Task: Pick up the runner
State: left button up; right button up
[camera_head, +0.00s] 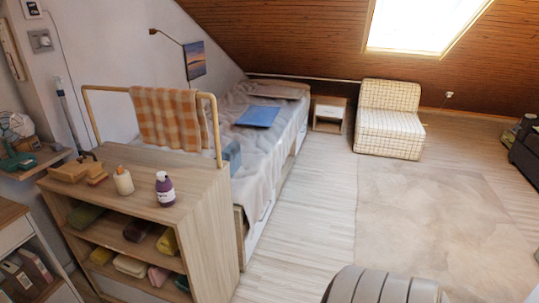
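An orange and white checked cloth (165,117) hangs folded over a wooden rail at the back of the shelf unit. A large pale beige rug (440,230) lies flat on the floor at the right. I cannot tell for certain which of these is the runner. Neither of my grippers is in view.
The shelf unit (205,215) holds a purple bottle (165,189), a cream bottle (123,181) and wooden blocks (68,172) on top. Behind it is a bed (262,140). A checked chair (390,121) stands at the back; a ribbed brown seat (385,287) is in front. The floor between is clear.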

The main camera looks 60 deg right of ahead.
aim_at(231, 153)
jog(key=z, duration=1.6)
jog(key=i+l+z, duration=0.45)
jog(key=i, duration=0.35)
jog(key=i+z, duration=0.45)
jog(key=i, duration=0.35)
jog(key=i+z, duration=0.1)
jog(key=i, duration=0.8)
jog(key=i+j+z, duration=0.1)
jog(key=i, duration=0.85)
jog(key=i+u, duration=0.15)
jog(key=i, duration=0.3)
jog(key=i+u, duration=0.15)
jog(key=i, duration=0.3)
jog(key=i+l+u, duration=0.2)
jog(key=i, duration=0.25)
jog(key=i+l+u, duration=0.15)
jog(key=i, duration=0.3)
